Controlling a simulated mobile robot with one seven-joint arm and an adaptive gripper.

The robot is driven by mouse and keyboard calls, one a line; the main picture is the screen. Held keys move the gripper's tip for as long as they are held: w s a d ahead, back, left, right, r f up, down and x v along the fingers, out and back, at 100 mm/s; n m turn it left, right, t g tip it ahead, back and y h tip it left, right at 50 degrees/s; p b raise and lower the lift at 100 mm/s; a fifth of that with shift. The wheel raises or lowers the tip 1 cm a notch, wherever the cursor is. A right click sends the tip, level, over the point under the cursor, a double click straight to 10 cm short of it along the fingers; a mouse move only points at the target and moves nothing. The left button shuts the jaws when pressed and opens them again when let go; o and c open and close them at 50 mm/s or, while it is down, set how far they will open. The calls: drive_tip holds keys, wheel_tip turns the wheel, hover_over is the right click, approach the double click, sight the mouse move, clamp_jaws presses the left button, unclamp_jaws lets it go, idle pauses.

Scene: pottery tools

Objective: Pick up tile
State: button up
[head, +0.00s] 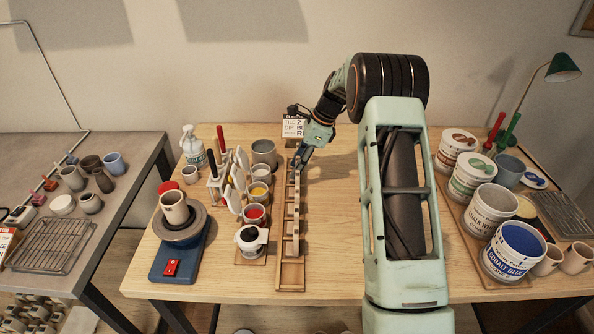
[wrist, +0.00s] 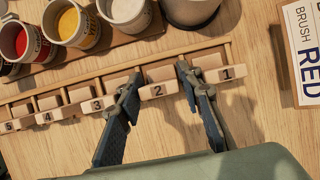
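A long wooden rack (head: 290,285) runs front to back near the table's middle. In the wrist view the rack (wrist: 70,82) holds pale beige blocks, probably the tiles, with numbers 1 to 5 at their positions. My gripper (head: 297,170) is over the rack's far end. In the wrist view my gripper (wrist: 157,76) is open, its two dark fingers apart on either side of the block numbered 2 (wrist: 158,91). The block numbered 1 (wrist: 226,73) lies right of the fingers, and the block numbered 3 (wrist: 97,105) lies to their left. Contact cannot be told.
A printed card (head: 292,127) stands behind the gripper. Glaze cups, including a red one (head: 254,215) and a yellow one (head: 259,193), line the rack's left side. A pottery wheel (head: 182,235) is further left. Large tubs (head: 514,252) stand on the right.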

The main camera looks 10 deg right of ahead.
drive_tip(key=shift+c, duration=0.5)
drive_tip(key=c, duration=0.7)
drive_tip(key=shift+c, duration=0.2)
drive_tip(key=shift+r, duration=0.15)
